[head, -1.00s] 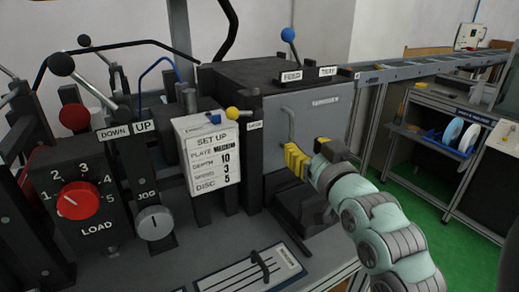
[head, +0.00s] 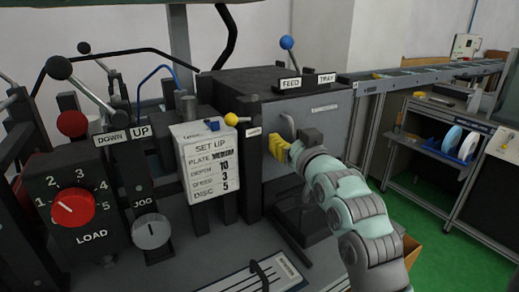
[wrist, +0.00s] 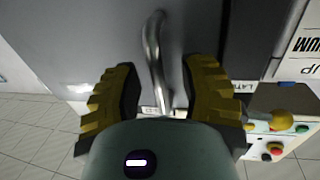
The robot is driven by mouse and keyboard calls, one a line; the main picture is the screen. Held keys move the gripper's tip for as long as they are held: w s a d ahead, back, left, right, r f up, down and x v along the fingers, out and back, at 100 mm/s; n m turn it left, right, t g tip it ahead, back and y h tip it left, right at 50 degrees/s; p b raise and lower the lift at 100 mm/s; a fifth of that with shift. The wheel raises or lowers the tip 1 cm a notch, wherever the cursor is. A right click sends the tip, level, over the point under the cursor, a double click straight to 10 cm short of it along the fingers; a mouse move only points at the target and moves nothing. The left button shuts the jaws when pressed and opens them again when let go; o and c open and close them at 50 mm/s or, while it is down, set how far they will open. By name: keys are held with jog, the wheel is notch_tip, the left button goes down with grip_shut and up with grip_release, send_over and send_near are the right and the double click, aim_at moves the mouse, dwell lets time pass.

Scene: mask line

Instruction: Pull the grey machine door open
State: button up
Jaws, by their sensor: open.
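The grey machine door (head: 328,118) is on the front of the dark machine in the head view and looks shut. Its curved metal handle (head: 287,122) is near the door's left side, partly hidden behind my gripper. My gripper (head: 280,150), with yellow fingers, is at the lower part of the handle. In the wrist view, my gripper (wrist: 164,95) is open, and the handle (wrist: 152,50) runs between the two fingers with gaps visible on both sides. The grey door surface (wrist: 95,35) lies behind it. The handle's lower end is hidden by the gripper body.
A "SET UP" card (head: 210,160) and a yellow-knobbed lever (head: 231,119) stand left of the door. A blue-knobbed lever (head: 287,43) rises above it. A red load dial (head: 73,208) is at far left. A roller conveyor (head: 430,72) runs off to the right.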

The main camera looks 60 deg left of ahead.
grip_shut()
dwell(0.3)
jog(key=shift+w+d+b, duration=0.1)
jog(key=shift+d+b, duration=0.05)
jog(key=shift+b, duration=0.35)
